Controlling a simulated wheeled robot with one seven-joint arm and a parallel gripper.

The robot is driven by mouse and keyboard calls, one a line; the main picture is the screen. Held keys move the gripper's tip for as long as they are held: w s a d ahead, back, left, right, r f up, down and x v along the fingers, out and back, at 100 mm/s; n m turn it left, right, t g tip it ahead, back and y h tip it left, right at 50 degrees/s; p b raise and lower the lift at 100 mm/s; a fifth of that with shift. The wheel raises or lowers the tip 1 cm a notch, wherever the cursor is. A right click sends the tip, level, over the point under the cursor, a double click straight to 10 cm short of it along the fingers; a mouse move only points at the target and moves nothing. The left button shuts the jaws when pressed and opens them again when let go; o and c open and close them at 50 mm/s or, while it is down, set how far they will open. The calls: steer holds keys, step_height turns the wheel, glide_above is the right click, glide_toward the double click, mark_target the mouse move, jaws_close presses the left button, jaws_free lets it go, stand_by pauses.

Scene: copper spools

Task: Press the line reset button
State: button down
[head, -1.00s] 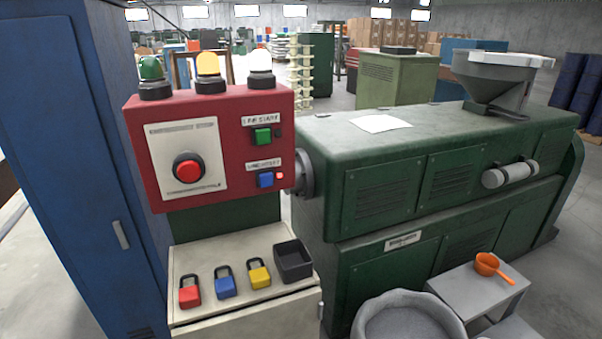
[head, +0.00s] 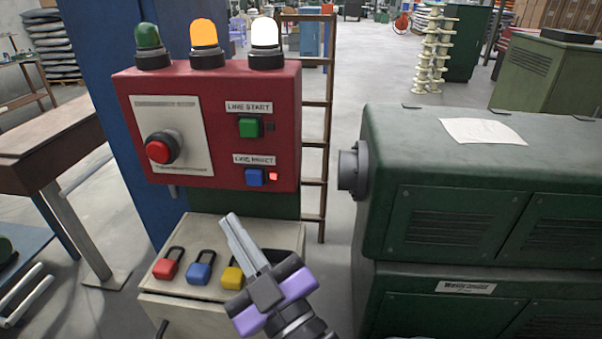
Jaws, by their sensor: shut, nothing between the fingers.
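The line reset button is a blue square button (head: 255,177) at the lower right of the red control box (head: 282,150), under a white label. A small red light (head: 274,176) glows beside it. A green line start button (head: 250,128) is above it, and a round red button (head: 163,147) is on the pale plate to the left. My gripper (head: 231,220), grey fingers with purple sides, is shut and empty. In the picture it is below the blue button, over the cabinet top, and its fingertips are apart from the button.
Red (head: 166,268), blue (head: 199,271) and yellow (head: 232,278) padlocks lie on the cream cabinet top (head: 213,231); my gripper partly covers the yellow one. A green machine (head: 400,170) stands right, a wooden table (head: 45,150) left. Green, orange and white lamps top the box.

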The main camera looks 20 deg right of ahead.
mark_target(255, 178)
steer(key=shift+w+d+f+n, duration=0.1)
steer(key=shift+d+f+n, duration=0.1)
steer(key=shift+f+n, duration=0.15)
steer(key=shift+w+f, duration=0.1)
steer(key=w+d+b, duration=0.3)
steer(key=w+b, duration=0.2)
steer(key=w, duration=0.3)
stand_by(0.3)
steer(key=shift+w+d+b, duration=0.1)
steer(key=shift+d+b, duration=0.05)
steer(key=shift+b, duration=0.25)
stand_by(1.6)
steer(key=shift+w+d, duration=0.1)
steer(key=shift+w, duration=0.15)
